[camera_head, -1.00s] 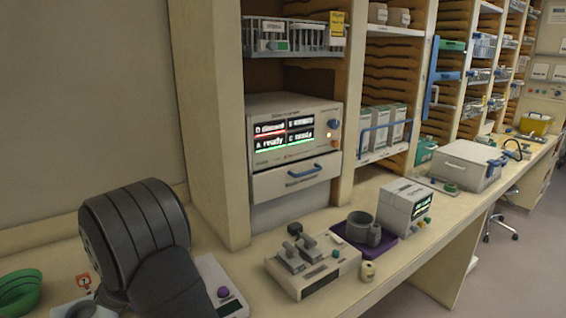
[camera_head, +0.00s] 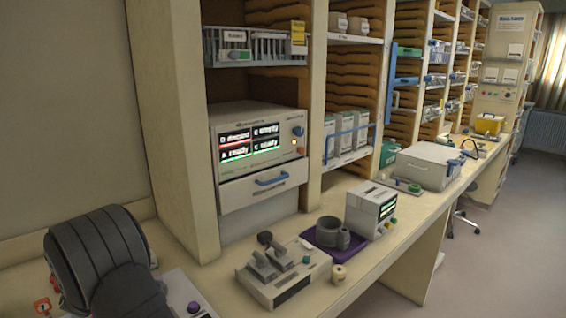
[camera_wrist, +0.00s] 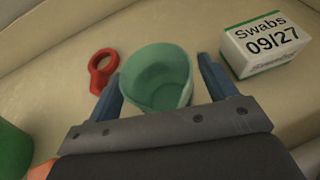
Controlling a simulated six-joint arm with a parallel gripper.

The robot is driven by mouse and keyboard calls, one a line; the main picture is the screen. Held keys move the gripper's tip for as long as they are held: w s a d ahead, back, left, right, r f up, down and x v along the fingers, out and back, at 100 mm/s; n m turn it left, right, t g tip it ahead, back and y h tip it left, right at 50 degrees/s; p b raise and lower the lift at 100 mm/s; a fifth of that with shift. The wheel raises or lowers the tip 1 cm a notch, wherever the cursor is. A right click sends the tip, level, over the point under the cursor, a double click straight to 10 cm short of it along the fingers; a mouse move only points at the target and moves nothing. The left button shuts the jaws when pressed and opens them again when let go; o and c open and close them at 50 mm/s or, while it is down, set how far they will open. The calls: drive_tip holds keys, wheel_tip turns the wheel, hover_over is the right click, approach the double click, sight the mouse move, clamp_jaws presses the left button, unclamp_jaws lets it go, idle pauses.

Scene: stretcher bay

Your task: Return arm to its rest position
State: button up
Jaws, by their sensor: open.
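My gripper (camera_wrist: 162,92) is open in the wrist view, its two blue-grey fingers spread apart. A green cup (camera_wrist: 158,76) stands on the cream surface beyond and between the fingertips. I cannot tell from this view how far the fingers are from it. Nothing shows held in the jaws. In the head view my dark grey arm (camera_head: 98,262) is at the lower left, and the gripper itself is out of that picture.
A white Swabs box (camera_wrist: 264,45) and a red ring-shaped thing (camera_wrist: 102,70) flank the cup. In the head view, a grey device with levers (camera_head: 283,271), a purple mat (camera_head: 325,241) and a small display unit (camera_head: 370,209) stand along the bench.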

drive_tip(key=shift+f, duration=0.1)
drive_tip(key=shift+f, duration=0.25)
drive_tip(key=shift+s+d+f, duration=0.2)
drive_tip(key=shift+s+f, duration=0.2)
drive_tip(key=shift+f, duration=0.05)
drive_tip(key=v, duration=1.1)
drive_tip(key=shift+w, duration=0.15)
drive_tip(key=x, duration=1.1)
drive_tip(key=shift+w+a+f, duration=0.2)
drive_tip(key=shift+w+f, duration=0.05)
wheel_tip(320, 180, up, 11)
drive_tip(key=s+a, duration=1.7)
drive_tip(key=a, duration=0.4)
drive_tip(key=s+a+f, duration=0.1)
drive_tip(key=s+a, duration=0.2)
drive_tip(key=s, duration=0.5)
drive_tip(key=s+a+f, duration=0.1)
drive_tip(key=s+a, duration=0.3)
drive_tip(key=s, duration=0.4)
drive_tip(key=shift+s, duration=0.3)
